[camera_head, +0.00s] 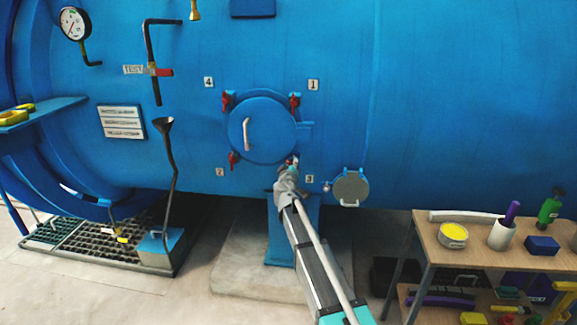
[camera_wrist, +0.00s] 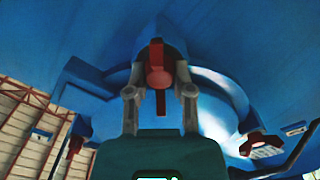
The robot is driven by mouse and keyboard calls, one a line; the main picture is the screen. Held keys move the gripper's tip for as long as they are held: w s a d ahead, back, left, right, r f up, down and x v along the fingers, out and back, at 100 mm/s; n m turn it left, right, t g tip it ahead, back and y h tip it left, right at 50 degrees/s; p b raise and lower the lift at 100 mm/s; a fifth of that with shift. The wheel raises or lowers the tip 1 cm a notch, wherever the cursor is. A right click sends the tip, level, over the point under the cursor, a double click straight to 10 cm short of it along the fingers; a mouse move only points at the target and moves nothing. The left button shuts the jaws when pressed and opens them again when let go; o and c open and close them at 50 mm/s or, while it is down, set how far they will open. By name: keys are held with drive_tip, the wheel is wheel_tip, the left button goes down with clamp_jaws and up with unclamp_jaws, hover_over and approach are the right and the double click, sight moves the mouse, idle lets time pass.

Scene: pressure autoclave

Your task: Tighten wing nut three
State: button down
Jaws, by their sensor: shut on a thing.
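The round blue hatch door (camera_head: 262,130) with a pale curved handle sits on the blue vessel, and red wing nuts stand around its rim. Number plates 1, 2, 3 and 4 mark them. Wing nut three (camera_wrist: 159,66) is at the lower right, by plate 3 (camera_head: 309,179). My gripper (camera_head: 290,166) reaches it from below and mostly hides it in the head view. In the wrist view my gripper (camera_wrist: 160,98) has its two fingers on either side of the red wing nut, shut on it. The exact finger contact is dark.
Wing nut one (camera_head: 294,101), wing nut two (camera_head: 233,160) and wing nut four (camera_head: 227,101) stand around the hatch. A small grey round port (camera_head: 350,187) is close right of my gripper. A wooden table (camera_head: 428,235) with tools stands at the lower right.

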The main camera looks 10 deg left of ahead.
drive_tip(key=m, duration=0.4)
drive_tip(key=shift+s+m, duration=0.15)
drive_tip(key=shift+m, duration=0.15)
drive_tip(key=m, duration=0.4)
drive_tip(key=shift+d, duration=0.15)
drive_tip(key=shift+m, duration=0.3)
drive_tip(key=shift+c, duration=2.4)
unclamp_jaws()
drive_tip(key=s, duration=1.1)
drive_tip(key=shift+s+a, duration=0.2)
drive_tip(key=shift+s, duration=0.2)
